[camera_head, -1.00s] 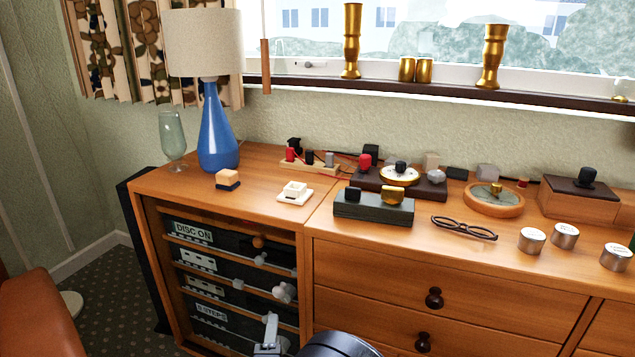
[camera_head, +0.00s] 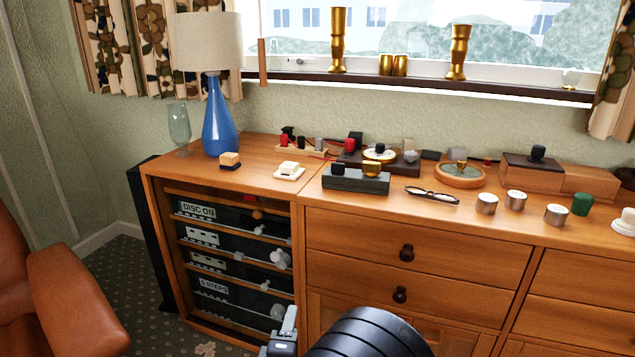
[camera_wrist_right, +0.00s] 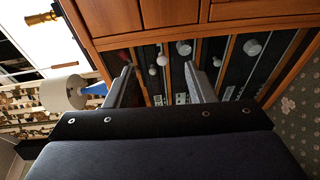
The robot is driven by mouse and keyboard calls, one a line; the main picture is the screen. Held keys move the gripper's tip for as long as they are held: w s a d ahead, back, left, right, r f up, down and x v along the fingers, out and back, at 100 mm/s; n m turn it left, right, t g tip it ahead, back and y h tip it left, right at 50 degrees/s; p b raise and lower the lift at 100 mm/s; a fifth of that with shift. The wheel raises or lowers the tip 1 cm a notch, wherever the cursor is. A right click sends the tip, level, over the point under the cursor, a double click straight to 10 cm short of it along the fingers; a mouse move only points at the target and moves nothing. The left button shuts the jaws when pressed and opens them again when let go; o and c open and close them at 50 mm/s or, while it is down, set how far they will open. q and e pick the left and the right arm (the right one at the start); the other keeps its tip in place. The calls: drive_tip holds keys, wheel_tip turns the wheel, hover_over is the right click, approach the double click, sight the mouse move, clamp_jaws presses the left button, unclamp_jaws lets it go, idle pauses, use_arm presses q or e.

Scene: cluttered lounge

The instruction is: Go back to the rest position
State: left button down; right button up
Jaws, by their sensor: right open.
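My right gripper (camera_head: 289,322) shows at the bottom of the head view, in front of the cabinet with the stacked units, with my dark arm beside it. In the right wrist view its two fingers (camera_wrist_right: 160,85) stand apart with nothing between them. The sideboard (camera_head: 340,235) is beyond the fingers, and the gripper does not appear to touch it. My left gripper is not in view.
An orange-brown armchair (camera_head: 75,300) stands at the lower left. A blue lamp (camera_head: 219,125) and a green glass (camera_head: 179,124) stand on the sideboard's left. Spectacles (camera_head: 431,195), metal cans (camera_head: 516,200) and several small devices cover its top. Patterned carpet (camera_head: 135,270) lies between armchair and cabinet.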

drive_tip(key=s+d+m+g+h, duration=0.2)
drive_tip(key=d+m+g, duration=0.1)
drive_tip(key=d, duration=0.5)
drive_tip(key=s+d+r+m+g+h, duration=0.1)
drive_tip(key=s+d+m+g+h, duration=0.2)
drive_tip(key=d, duration=0.5)
drive_tip(key=s+d+m+g+h, duration=0.1)
drive_tip(key=d+m+g, duration=0.25)
drive_tip(key=d, duration=0.55)
drive_tip(key=s+d+m+g+y, duration=0.2)
drive_tip(key=s+m+g+y, duration=0.15)
drive_tip(key=s, duration=0.45)
drive_tip(key=s+d+m+g+y, duration=0.2)
drive_tip(key=s+d+m+y, duration=0.15)
drive_tip(key=s, duration=0.45)
drive_tip(key=s+a+r+m+t+y, duration=0.2)
drive_tip(key=s+a+r+t+y, duration=0.1)
drive_tip(key=a+y, duration=0.1)
wheel_tip(320, 180, up, 38)
drive_tip(key=p, duration=3.7)
drive_tip(key=shift+s+a+y+p, duration=0.2)
drive_tip(key=shift+a+y+p, duration=0.1)
drive_tip(key=shift+p, duration=0.1)
drive_tip(key=shift+n, duration=0.25)
